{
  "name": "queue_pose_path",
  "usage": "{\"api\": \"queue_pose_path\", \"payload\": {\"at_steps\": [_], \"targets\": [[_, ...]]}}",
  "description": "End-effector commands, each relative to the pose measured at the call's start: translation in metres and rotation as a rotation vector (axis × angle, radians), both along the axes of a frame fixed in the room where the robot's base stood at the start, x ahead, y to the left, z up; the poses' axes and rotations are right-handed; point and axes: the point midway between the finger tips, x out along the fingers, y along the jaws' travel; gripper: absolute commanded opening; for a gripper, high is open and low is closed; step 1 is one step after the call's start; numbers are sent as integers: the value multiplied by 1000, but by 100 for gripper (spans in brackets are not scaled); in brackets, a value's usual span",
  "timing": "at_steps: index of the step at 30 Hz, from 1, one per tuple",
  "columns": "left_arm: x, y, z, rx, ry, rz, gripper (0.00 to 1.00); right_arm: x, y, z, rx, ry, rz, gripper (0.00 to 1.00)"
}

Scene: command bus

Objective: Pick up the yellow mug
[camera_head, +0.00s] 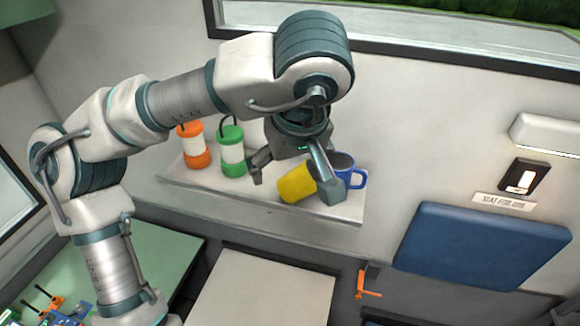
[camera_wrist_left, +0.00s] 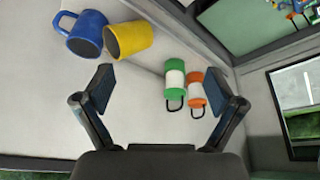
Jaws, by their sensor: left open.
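The yellow mug (camera_head: 295,185) is on a pale shelf (camera_head: 205,190) under the window, right beside the blue mug (camera_head: 345,168). It looks tilted in the head view, and its handle is hidden. My left gripper (camera_head: 291,180) is open and empty above the shelf; one finger partly covers both mugs. In the left wrist view the yellow mug (camera_wrist_left: 132,39) and blue mug (camera_wrist_left: 84,36) lie beyond the left fingertip, not between the fingers of the gripper (camera_wrist_left: 160,88). My right gripper is in neither view.
An orange-and-white lantern (camera_head: 194,146) and a green-and-white lantern (camera_head: 231,151) stand on the shelf left of the gripper. A blue folding seat (camera_head: 483,245) and an orange clamp (camera_head: 368,281) are on the right. A light panel (camera_head: 260,288) is below the shelf.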

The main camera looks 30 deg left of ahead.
Motion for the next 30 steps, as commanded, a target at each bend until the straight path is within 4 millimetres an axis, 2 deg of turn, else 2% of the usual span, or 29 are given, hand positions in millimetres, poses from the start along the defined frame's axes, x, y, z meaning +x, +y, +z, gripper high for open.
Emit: {"api": "queue_pose_path", "payload": {"at_steps": [4, 12, 15, 20, 30], "targets": [[19, -2, 3, -94, -56, 255, 100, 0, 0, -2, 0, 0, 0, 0], [74, -1, 4, -335, -212, 1031, 100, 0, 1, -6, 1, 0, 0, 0], [85, 0, 3, -382, -247, 1215, 100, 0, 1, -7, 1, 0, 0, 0], [93, 3, -6, -409, -267, 1327, 100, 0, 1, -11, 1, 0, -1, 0], [110, 17, -82, -407, -263, 1328, 100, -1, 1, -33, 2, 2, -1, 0]]}}
